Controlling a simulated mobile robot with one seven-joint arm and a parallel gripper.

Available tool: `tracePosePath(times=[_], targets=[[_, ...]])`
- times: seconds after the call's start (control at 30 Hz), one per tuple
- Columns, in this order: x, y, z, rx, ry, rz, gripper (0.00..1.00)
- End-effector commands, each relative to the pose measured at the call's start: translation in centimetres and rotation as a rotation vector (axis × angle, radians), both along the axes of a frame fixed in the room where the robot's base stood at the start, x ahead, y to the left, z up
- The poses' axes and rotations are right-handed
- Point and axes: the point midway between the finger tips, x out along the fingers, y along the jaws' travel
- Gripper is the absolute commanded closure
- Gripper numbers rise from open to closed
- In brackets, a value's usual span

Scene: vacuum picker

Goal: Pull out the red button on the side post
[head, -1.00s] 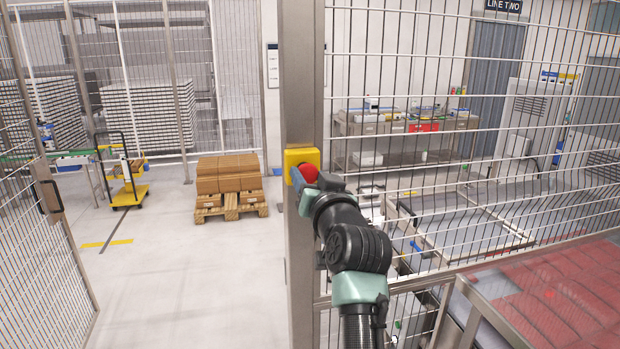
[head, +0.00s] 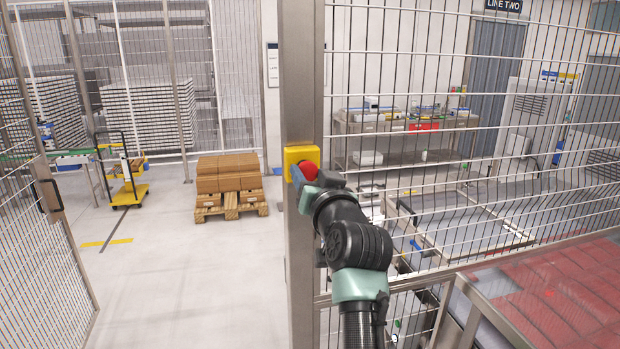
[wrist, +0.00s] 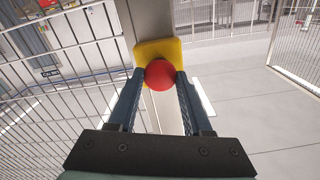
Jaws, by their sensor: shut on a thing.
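The red button (head: 309,171) is a round knob on a yellow box (head: 291,155) fixed to the grey metal side post (head: 301,80). In the wrist view the red button (wrist: 160,74) sits in front of the yellow plate (wrist: 172,49). My gripper (wrist: 160,78) has its two blue fingers on either side of the knob, tips touching it, shut on it. In the head view my gripper (head: 298,178) reaches the post from the lower right, and its finger and wrist hide part of the knob and box. I cannot tell any gap between knob and box.
Wire mesh fence (head: 400,60) runs right from the post, close to my arm. An open mesh gate (head: 40,200) stands at the left. Clear floor (head: 190,270) lies between them. A pallet with cartons (head: 230,175) stands beyond.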

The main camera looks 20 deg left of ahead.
Motion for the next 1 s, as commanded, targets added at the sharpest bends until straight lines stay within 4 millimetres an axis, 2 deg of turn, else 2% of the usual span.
tracePosePath(times=[0.07, 0.37, 0.4, 0.53, 0.57, 0.87, 1.0], targets=[[0.00, -0.01, -0.54, -0.001, 0.002, 0.001, 1.00], [0.00, -0.06, -0.30, -0.002, 0.005, -0.001, 1.00], [0.00, -0.06, -0.31, -0.003, 0.006, 0.000, 0.45], [0.01, -0.05, -0.26, -0.002, 0.005, -0.001, 0.22], [0.01, -0.05, -0.25, -0.002, 0.004, -0.001, 0.19], [-0.07, -0.06, -0.19, -0.001, 0.002, 0.000, 0.19], [-0.68, -0.49, -0.33, -0.001, 0.001, 0.000, 0.19]])
